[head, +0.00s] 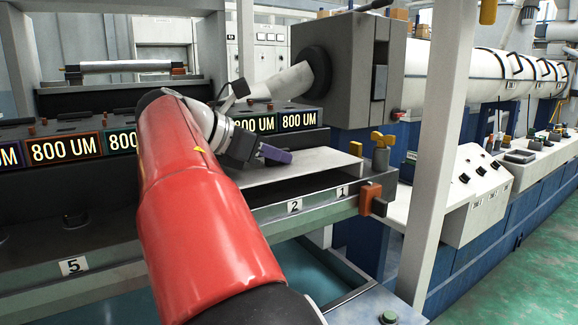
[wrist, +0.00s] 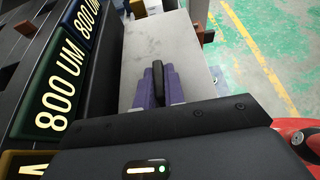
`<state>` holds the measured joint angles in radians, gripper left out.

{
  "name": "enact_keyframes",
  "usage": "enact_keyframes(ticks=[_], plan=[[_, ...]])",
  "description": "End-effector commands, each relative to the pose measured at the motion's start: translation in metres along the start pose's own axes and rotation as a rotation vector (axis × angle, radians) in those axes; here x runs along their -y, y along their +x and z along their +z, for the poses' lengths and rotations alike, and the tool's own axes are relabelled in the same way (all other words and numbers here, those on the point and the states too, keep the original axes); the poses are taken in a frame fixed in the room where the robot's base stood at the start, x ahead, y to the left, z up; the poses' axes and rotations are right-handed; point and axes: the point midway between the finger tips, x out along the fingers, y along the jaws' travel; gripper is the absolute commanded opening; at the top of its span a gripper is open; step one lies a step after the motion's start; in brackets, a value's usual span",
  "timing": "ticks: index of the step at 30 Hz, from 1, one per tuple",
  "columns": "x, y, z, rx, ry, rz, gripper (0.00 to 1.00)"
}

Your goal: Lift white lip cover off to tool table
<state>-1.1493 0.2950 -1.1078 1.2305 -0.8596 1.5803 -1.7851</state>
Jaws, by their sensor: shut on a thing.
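The white lip cover (head: 310,164) is a flat pale plate above the dark ledge behind the labels "2" and "1". I cannot tell whether it touches the ledge. In the wrist view the cover (wrist: 190,50) stretches away from me, with a black upright handle (wrist: 158,82) on it. My gripper (head: 276,154) has purple fingers over the cover's left part. In the wrist view the gripper (wrist: 160,72) is shut around the handle, one finger on each side. In the head view my red arm hides part of the machine. I cannot make out a tool table.
A row of "800 UM" blocks (head: 298,119) runs close behind the cover. A grey housing (head: 350,70) stands behind. Brass knobs (head: 380,142) and a white post (head: 445,130) stand to the right. Open green floor (wrist: 255,60) shows beyond the cover's right edge in the wrist view.

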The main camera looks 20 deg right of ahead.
Motion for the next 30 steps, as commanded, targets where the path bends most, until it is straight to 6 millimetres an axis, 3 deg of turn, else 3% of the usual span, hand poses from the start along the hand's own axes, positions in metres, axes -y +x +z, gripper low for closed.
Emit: enact_keyframes(ticks=[13, 30], plan=[[0.0, -0.001, 0.002, 0.002, 0.001, 0.001, 0.0], [0.0, -0.01, 0.023, 0.001, 0.001, 0.0, 0.0]])
